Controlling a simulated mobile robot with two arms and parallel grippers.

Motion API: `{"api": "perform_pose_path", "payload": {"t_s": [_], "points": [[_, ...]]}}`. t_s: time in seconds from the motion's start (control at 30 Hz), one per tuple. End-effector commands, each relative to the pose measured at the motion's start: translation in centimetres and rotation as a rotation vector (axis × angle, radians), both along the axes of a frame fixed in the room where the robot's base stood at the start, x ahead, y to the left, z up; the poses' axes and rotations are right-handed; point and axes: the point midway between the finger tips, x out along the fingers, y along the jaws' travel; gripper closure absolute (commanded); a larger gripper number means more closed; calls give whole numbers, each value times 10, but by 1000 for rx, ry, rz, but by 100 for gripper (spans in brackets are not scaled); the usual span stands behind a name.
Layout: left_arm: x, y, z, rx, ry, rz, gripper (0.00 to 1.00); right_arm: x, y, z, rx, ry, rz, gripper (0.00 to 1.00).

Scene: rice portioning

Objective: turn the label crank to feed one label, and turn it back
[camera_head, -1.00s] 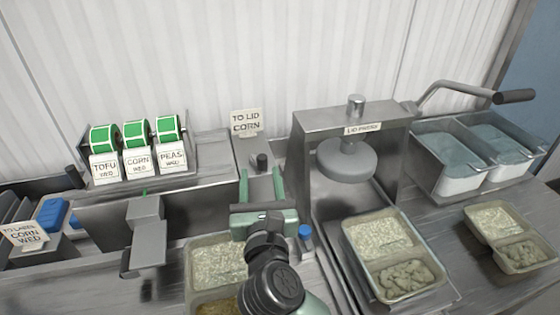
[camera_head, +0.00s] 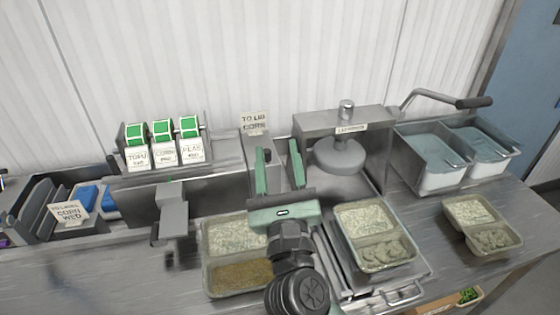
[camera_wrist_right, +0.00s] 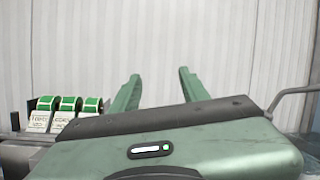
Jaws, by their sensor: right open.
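The label dispenser (camera_head: 215,150) stands at the back left and carries three green-edged rolls, with cards for tofu (camera_head: 137,157), corn (camera_head: 164,155) and peas (camera_head: 191,151). A small dark knob (camera_head: 267,155) shows at its right, partly behind my finger; I cannot tell for sure that it is the label crank. My right gripper (camera_head: 278,158) is open, with its fingers pointing toward the back wall near this knob. In the right wrist view, the open fingers (camera_wrist_right: 159,78) have only wall between them, and the rolls (camera_wrist_right: 68,104) are at left. My left gripper is out of view.
A lid press (camera_head: 345,125) with a long handle stands right of my gripper. Filled trays sit below my right arm (camera_head: 235,238), before the press (camera_head: 370,233) and at right (camera_head: 482,225). Two lid bins (camera_head: 435,150) are at the back right. A "to lid corn" card (camera_head: 254,123) stands behind.

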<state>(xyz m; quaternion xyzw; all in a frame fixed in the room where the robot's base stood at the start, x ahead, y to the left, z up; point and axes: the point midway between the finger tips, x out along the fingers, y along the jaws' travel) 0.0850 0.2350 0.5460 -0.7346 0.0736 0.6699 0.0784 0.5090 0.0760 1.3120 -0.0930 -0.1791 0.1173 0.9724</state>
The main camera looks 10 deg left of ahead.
Motion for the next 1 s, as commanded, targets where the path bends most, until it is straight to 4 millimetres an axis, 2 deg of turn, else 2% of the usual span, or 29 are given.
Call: {"api": "perform_pose_path", "payload": {"t_s": [0.4, 0.43, 0.5, 0.63, 0.73, 0.83, 0.87, 0.93, 0.97, 1.0], "points": [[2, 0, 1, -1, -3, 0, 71, -3, -3, 6, -25, -41, -4, 55], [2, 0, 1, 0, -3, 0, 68, -3, -3, 6, -25, -41, -4, 55], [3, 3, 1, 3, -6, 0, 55, -3, -3, 7, -30, -49, -5, 55], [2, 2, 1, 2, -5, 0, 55, -14, -10, 21, -112, -160, -20, 55], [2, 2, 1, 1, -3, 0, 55, -34, -17, 35, -295, -344, -47, 55], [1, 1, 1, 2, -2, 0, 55, -61, -15, 32, -598, -550, -73, 55], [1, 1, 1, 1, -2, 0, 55, -68, -13, 25, -706, -604, -76, 55], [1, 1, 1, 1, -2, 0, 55, -82, -8, -2, -973, -708, -59, 55], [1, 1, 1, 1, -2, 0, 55, -87, -8, -18, -1093, -744, -45, 55], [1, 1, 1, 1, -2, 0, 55, -92, -9, -44, -1258, -779, -14, 55]]}}
